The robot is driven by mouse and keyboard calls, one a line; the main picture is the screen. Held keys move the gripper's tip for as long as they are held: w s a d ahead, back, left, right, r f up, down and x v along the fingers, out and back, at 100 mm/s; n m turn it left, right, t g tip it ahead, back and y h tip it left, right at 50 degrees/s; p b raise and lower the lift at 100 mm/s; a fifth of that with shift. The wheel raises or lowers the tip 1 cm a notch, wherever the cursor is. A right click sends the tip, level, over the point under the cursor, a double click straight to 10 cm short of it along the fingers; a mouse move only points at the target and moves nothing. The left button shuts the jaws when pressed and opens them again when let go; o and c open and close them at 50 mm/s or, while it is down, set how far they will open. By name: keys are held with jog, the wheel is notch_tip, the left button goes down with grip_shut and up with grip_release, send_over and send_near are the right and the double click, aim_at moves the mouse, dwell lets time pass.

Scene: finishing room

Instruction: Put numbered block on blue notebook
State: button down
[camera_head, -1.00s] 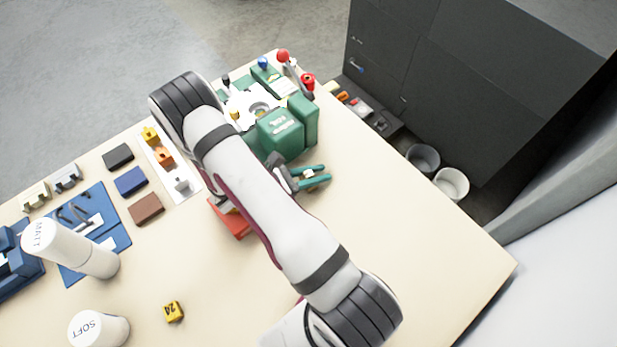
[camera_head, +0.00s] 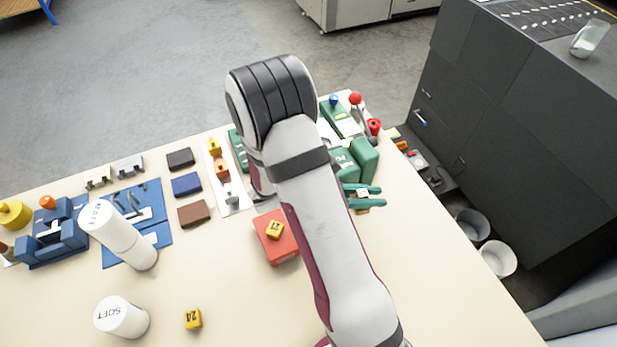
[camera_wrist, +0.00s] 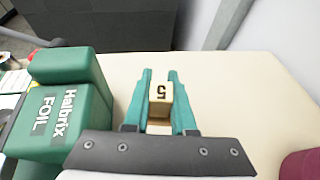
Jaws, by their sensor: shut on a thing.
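The block shows small in the head view (camera_head: 362,193). Other numbered blocks are a yellow one marked 24 (camera_head: 193,318) on the table and a yellow one (camera_head: 274,229) on a red box (camera_head: 268,247).
The green foil machine (camera_head: 365,160) stands beside my gripper, also in the wrist view (camera_wrist: 62,115). White cylinders (camera_head: 122,317), a blue mat (camera_head: 155,190) and a white strip with small stands (camera_head: 235,203) lie left. The right table area is clear.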

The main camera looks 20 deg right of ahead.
notch_tip(320, 180, up, 14)
jog(key=s+a+f+m+g+y, duration=0.2)
jog(key=a+f+m+g+y, duration=0.5)
jog(key=a+f+m+g, duration=0.3)
jog(key=w+a+m+y, duration=0.2)
jog(key=a+m+y, duration=0.1)
jog(key=m+y, duration=0.1)
jog(key=w+a+m+y, duration=0.2)
jog(key=a+m+y, duration=0.2)
jog(key=w+a+f+m+y, duration=0.1)
jog(key=w+a+m+y, duration=0.1)
jog(key=a+m+y, duration=0.1)
jog(key=shift+a+m+t+y, duration=0.15)
jog(key=shift+m+t+y, duration=0.3)
jog(key=shift+y, duration=0.55)
jog(key=w+a+r+m+t+y, duration=0.4)
jog(key=w+m+t, duration=0.4)
jog(key=w, duration=0.4)
jog(key=w+a+r+m+t+y, duration=0.2)
jog(key=w+a+r+m+t, duration=0.1)
jog(key=w+r+m+t, duration=0.55)
send_over(177, 183)
jog(key=f, duration=1.9)
jog(key=shift+d+f, duration=0.2)
jog(key=shift+d, duration=0.05)
jog(key=shift+a+f, duration=0.15)
jog(key=shift+f, duration=0.95)
jog(key=shift+a+f, duration=0.15)
jog(key=shift+f, duration=0.9)
jog(key=shift+f, duration=0.1)
